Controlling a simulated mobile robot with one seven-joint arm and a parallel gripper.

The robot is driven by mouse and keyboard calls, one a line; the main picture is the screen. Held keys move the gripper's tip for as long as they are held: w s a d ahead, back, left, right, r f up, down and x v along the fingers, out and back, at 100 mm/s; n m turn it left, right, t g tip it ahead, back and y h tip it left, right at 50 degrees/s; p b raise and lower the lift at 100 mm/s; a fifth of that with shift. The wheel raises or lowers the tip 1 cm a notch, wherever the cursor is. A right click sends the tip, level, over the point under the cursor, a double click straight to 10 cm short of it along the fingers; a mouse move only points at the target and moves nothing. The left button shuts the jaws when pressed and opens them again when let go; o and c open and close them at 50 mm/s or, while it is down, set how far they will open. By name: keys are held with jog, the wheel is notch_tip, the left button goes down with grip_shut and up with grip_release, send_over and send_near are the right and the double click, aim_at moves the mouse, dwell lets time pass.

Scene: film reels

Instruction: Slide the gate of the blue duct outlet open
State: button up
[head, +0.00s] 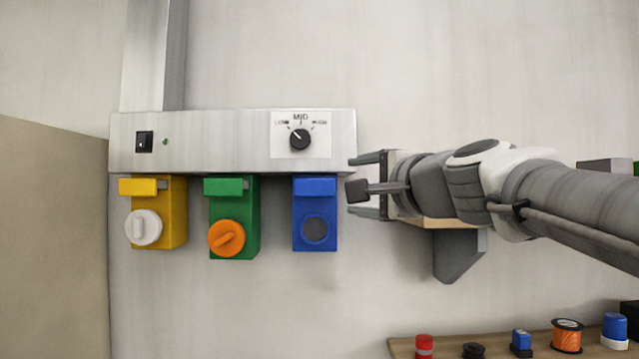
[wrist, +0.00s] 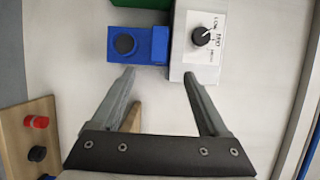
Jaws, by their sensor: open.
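The blue duct outlet (head: 302,236) hangs under the grey metal panel, rightmost of three outlets. A blue gate block (head: 315,187) sits across its upper front, above a dark round port (head: 315,229). In the wrist view the blue outlet (wrist: 115,28) is at the top, turned sideways, with the gate block (wrist: 160,45) beside the panel. My gripper (head: 357,187) is to the right of the outlet at about gate height, fingers pointing left. In the wrist view my gripper (wrist: 159,74) is open and empty, its fingertips apart from the outlet.
The grey panel (head: 220,140) above carries a dial (head: 299,139) and a switch (head: 144,142). The green outlet (head: 246,240) and yellow outlet (head: 178,215) hang to the left. A wooden shelf (head: 400,346) at lower right holds several small items. The wall below the outlets is clear.

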aim_at(316, 188)
jog(key=p+x, duration=0.3)
jog(key=x, duration=1.3)
jog(key=shift+w+f, duration=0.1)
jog(key=shift+w, duration=0.05)
grip_shut()
dwell(0.8)
